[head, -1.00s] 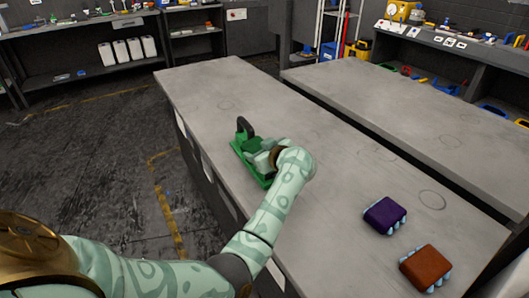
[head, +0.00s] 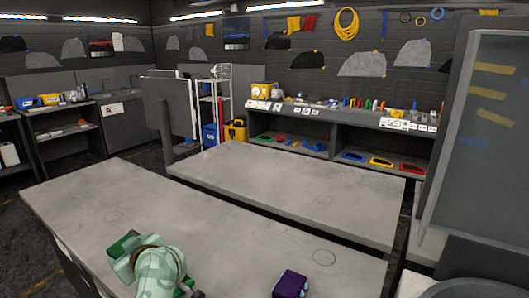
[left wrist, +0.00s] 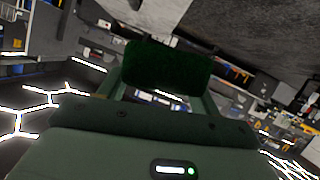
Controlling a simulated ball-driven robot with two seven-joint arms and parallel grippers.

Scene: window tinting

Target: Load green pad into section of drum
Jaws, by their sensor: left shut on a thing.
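My left gripper (head: 130,258) is low at the left in the head view, in front of the near table, with my own arm partly hiding it. In the left wrist view it is shut on a dark green pad (left wrist: 168,68), which spans the space between its two fingers. A green part also shows beside the gripper in the head view (head: 122,243). The room, tilted, shows behind the pad in the left wrist view. My right gripper is not in view. I cannot tell any drum sections in these frames.
A purple block (head: 290,285) is on the near table (head: 225,240) at the bottom. A second grey table (head: 290,185) stands behind it. A large dark panel (head: 475,140) and a dark rounded thing (head: 485,265) stand at the right. The near table's middle is clear.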

